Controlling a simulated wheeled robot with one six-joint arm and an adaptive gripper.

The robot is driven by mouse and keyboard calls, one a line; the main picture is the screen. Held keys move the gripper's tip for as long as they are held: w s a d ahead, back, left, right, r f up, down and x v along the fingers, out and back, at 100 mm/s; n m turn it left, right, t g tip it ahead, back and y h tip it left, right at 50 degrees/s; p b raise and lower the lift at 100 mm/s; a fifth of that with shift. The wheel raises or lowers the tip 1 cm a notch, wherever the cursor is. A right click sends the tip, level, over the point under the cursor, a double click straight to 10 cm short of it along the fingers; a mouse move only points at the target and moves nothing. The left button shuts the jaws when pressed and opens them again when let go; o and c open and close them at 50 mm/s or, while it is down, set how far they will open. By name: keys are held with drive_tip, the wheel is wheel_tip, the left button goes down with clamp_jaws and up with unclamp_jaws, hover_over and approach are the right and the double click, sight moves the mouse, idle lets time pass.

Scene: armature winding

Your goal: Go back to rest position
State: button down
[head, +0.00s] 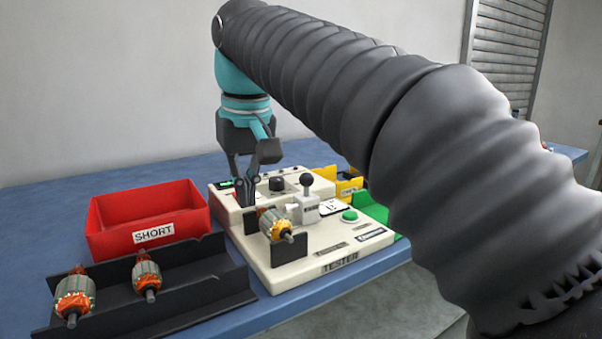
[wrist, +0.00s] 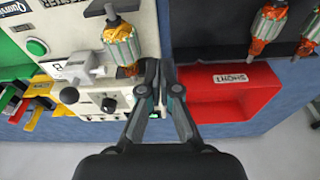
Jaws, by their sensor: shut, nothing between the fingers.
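My gripper (head: 246,188) is shut and empty, pointing down over the back left part of the white tester (head: 300,272). In the wrist view the closed fingertips (wrist: 160,68) show beside an armature (wrist: 121,45) with an orange winding. That armature also shows in the head view (head: 276,226), lying across dark supports on the tester. From these views I cannot tell whether the fingers touch anything. My arm crosses the upper right of the head view and hides part of the table.
A red SHORT bin (head: 115,232) stands left of the tester. A black rack (head: 215,283) in front of it holds two armatures (head: 75,297). Yellow (head: 349,186) and green (head: 372,210) bins sit right of the tester. The blue table (head: 40,190) is clear at the far left.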

drive_tip(key=shift+m+t, duration=0.3)
drive_tip(key=shift+m, duration=0.4)
drive_tip(key=d+f, duration=0.1)
drive_tip(key=d, duration=0.1)
drive_tip(key=s+d+f, duration=0.1)
drive_tip(key=d, duration=0.1)
drive_tip(key=d+f, duration=0.1)
drive_tip(key=d, duration=0.1)
drive_tip(key=shift+s+d, duration=0.25)
drive_tip(key=shift+d, duration=0.15)
drive_tip(key=s+d+f+m+t, duration=0.1)
drive_tip(key=s+d+f+m, duration=0.1)
drive_tip(key=s+d+f, duration=0.4)
drive_tip(key=s+d+f+m+t+h, duration=0.1)
drive_tip(key=s+d+f+m+t, duration=0.1)
drive_tip(key=s+d+f, duration=0.5)
drive_tip(key=d+f, duration=0.4)
drive_tip(key=f, duration=0.3)
drive_tip(key=shift+s+d+f, duration=0.15)
drive_tip(key=shift+s+f, duration=0.05)
drive_tip(key=shift+f, duration=0.2)
drive_tip(key=shift+w, duration=0.1)
